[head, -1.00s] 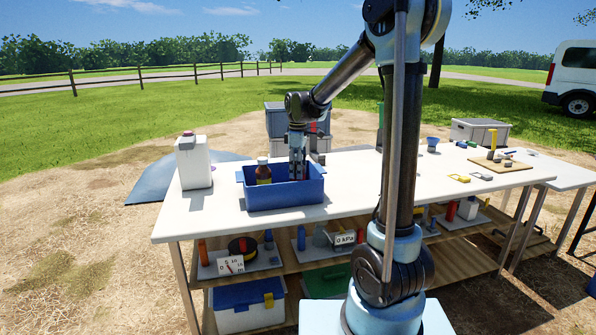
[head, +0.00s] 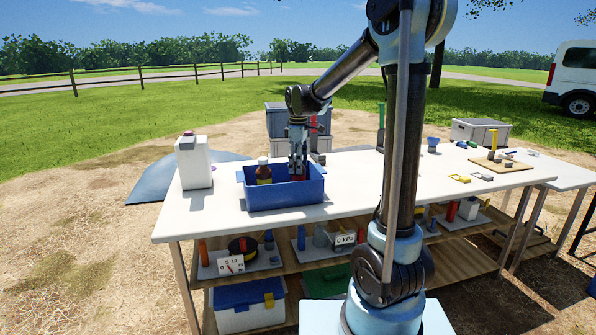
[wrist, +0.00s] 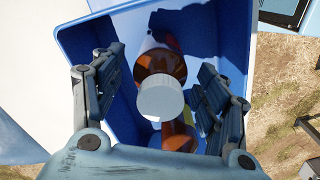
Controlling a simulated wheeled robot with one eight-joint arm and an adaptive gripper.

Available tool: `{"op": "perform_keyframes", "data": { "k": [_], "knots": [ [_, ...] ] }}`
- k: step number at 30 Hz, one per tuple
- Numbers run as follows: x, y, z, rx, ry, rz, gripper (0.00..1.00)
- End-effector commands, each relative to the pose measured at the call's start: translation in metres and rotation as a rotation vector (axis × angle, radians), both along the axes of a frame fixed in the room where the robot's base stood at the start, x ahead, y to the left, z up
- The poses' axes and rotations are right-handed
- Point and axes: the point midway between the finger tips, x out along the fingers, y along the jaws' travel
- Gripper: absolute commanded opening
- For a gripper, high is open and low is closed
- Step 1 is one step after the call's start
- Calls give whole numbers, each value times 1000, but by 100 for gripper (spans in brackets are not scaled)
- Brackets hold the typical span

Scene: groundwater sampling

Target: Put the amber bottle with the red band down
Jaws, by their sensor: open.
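The blue bin (head: 285,197) stands on the white table in the head view, and its wall (wrist: 240,30) surrounds the scene in the wrist view. My gripper (head: 298,168) points down into the bin. Its fingers are open. In the wrist view, an amber bottle with a white cap (wrist: 160,98) stands between the fingers, with a gap on each side. In the head view, a red patch (head: 299,177), apparently this bottle's band, shows just below the fingers; the bin wall hides its lower part. Another amber bottle (head: 264,172) with a yellowish label stands to the left in the bin.
A white jug (head: 194,163) stands left of the bin. The table right of the bin is largely clear up to my arm. A board with small items (head: 500,164) lies at the right end. A shelf below holds trays and a cooler (head: 247,304).

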Motion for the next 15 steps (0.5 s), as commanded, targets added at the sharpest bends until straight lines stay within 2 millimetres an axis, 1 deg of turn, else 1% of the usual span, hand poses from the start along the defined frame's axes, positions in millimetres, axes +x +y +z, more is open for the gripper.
{"op": "perform_keyframes", "data": {
  "k": [1, 9, 15],
  "knots": [
    [0, 0, 9, 0, 0, 0, 68],
    [0, 0, 56, 0, 0, 0, 68],
    [0, 0, 85, 0, 0, 0, 68]
  ]
}}
